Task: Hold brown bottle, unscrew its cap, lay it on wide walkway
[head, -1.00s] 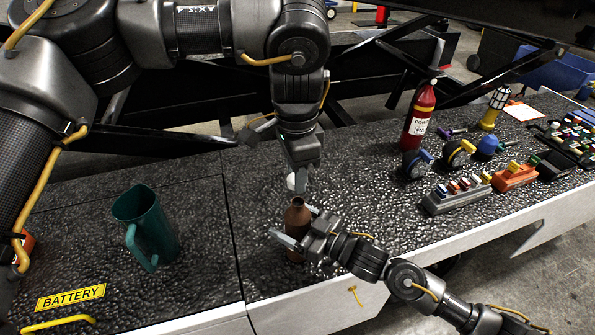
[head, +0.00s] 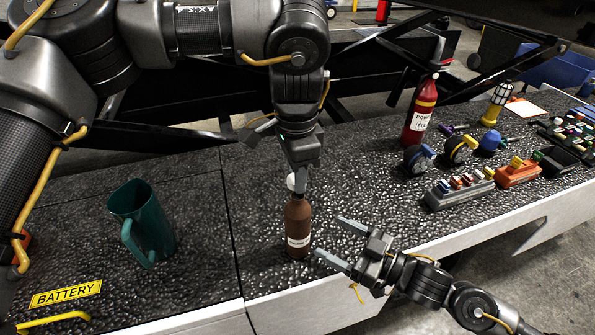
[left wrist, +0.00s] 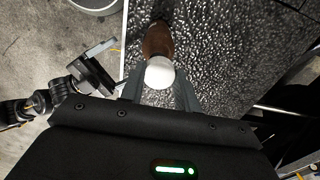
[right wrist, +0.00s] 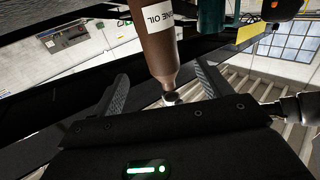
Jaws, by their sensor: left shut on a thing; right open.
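The brown bottle (head: 298,218) is upright over the dark speckled walkway (head: 262,215), with a white label low on its side. Its white cap (head: 292,183) is at its top, between the fingers of my left gripper (head: 299,177), which is shut on it from above. The left wrist view shows the cap (left wrist: 159,73) with the bottle (left wrist: 157,40) behind it. I cannot tell whether cap and neck touch. My right gripper (head: 335,236) is open and empty, right of the bottle and apart from it. The right wrist view shows the bottle (right wrist: 158,50) beyond its open fingers.
A teal jug (head: 142,222) stands on the left panel near a yellow BATTERY label (head: 66,294). A red extinguisher (head: 419,112), blue and yellow casters and small tool racks (head: 460,188) stand to the right. The walkway around the bottle is clear.

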